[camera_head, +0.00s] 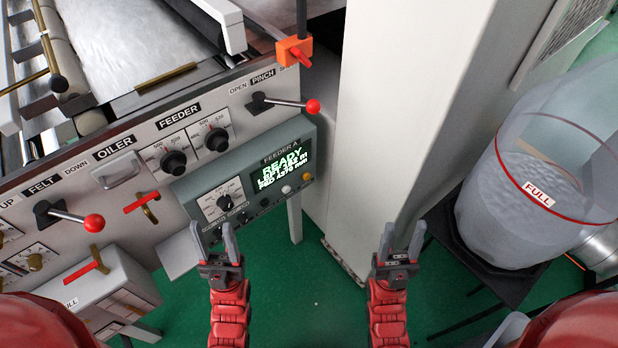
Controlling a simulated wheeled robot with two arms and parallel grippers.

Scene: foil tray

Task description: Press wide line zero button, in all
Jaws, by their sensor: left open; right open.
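The grey FEEDER A control panel (190,193) is left of centre. Its lit green display (283,170) reads READY above smaller lines that are hard to read. A dark button (265,203), a white button (286,189) and a yellowish button (307,177) sit along its lower right. A selector knob (225,202) is on its left part. The small button labels are too small to read, so I cannot tell which is wide line zero. My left gripper (213,228) is open and empty, overlapping the panel's lower left edge. My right gripper (404,226) is open and empty, right of the panel.
FEEDER dials (174,162), a red-knobbed PINCH lever (312,107) and a red-knobbed FELT lever (94,222) surround the panel. A white column (410,90) stands to its right. A clear drum marked FULL (510,215) is at far right. Green floor shows between the grippers.

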